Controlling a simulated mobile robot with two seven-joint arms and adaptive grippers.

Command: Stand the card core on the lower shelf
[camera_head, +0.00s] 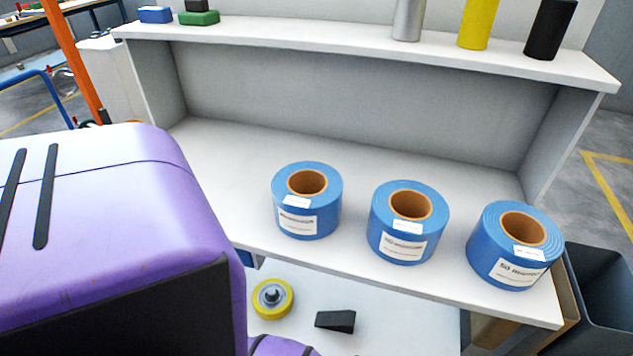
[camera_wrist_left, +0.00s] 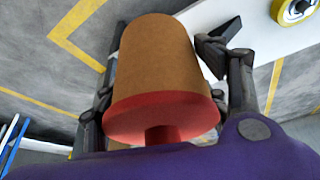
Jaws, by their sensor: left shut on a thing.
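The card core (camera_wrist_left: 158,50) is a brown cylinder with a red end facing the left wrist camera. My left gripper (camera_wrist_left: 170,75) is shut on it, with dark fingers on both sides. The core and this gripper are hidden in the head view. The lower shelf (camera_head: 395,315) is the white board below the worktop. In the left wrist view, part of a white board (camera_wrist_left: 285,38) shows at upper right, apart from most of the core, with grey floor behind the core. My right gripper is in neither view.
A yellow wheel (camera_head: 272,299) and a black wedge (camera_head: 336,321) lie on the lower shelf. Three blue coils (camera_head: 307,225) (camera_head: 383,230) (camera_head: 482,248) stand on the worktop (camera_head: 215,165). A dark bin (camera_head: 600,290) is at right. Free room shows right of the wedge.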

